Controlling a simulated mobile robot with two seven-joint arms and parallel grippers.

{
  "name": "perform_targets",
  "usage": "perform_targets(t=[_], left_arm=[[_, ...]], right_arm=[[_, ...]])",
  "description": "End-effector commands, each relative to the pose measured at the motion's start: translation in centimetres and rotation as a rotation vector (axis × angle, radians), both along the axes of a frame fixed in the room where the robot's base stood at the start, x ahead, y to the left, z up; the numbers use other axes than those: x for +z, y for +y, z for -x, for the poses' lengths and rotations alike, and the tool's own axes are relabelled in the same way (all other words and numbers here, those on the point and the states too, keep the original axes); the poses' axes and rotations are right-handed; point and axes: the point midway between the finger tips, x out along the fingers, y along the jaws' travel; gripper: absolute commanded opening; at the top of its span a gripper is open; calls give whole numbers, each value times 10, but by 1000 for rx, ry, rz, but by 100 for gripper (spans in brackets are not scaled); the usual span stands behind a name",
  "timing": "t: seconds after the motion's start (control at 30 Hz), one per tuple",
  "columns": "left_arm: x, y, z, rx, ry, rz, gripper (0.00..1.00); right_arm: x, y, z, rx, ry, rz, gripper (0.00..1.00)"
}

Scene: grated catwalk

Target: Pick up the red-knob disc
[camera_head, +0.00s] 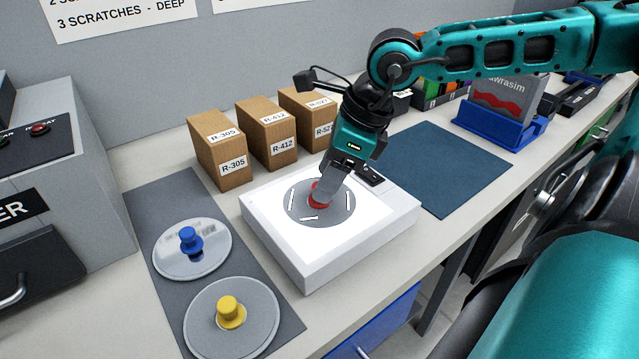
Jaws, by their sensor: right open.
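The red-knob disc (336,214) is a grey disc with white marks lying on the lit top of a white box (371,229) in the middle of the bench. Its red knob (316,203) is partly hidden by my right gripper (320,194). The right gripper comes down from above, with its fingers at the knob. Its jaws are open, and I cannot tell whether a finger touches the knob. My left gripper is not in view.
A grey mat (159,204) at left holds a blue-knob disc (199,262) and a yellow-knob disc (257,327). Several cardboard boxes (232,166) stand behind the white box. A dark blue mat (447,170) at right is clear. A blue holder (516,138) stands beyond it.

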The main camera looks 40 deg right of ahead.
Motion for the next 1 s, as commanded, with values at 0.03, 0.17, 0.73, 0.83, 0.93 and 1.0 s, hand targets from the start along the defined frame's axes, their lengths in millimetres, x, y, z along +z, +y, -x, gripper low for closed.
perform_targets(t=[0.03, 0.17, 0.73, 0.83, 0.93, 1.0], left_arm=[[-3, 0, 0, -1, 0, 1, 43], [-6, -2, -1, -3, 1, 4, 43], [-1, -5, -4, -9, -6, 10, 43], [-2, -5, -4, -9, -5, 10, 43], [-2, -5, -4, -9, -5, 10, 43], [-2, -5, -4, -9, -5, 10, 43]], right_arm=[[-7, 1, -1, -1, 4, -2, 57], [-15, 3, -4, -1, 3, 1, 57], [-21, 5, -7, 0, 0, 0, 49], [-21, 5, -7, 0, 0, 0, 39], [-21, 5, -7, 1, 0, 0, 30], [-21, 5, -7, 1, 0, 0, 23]])
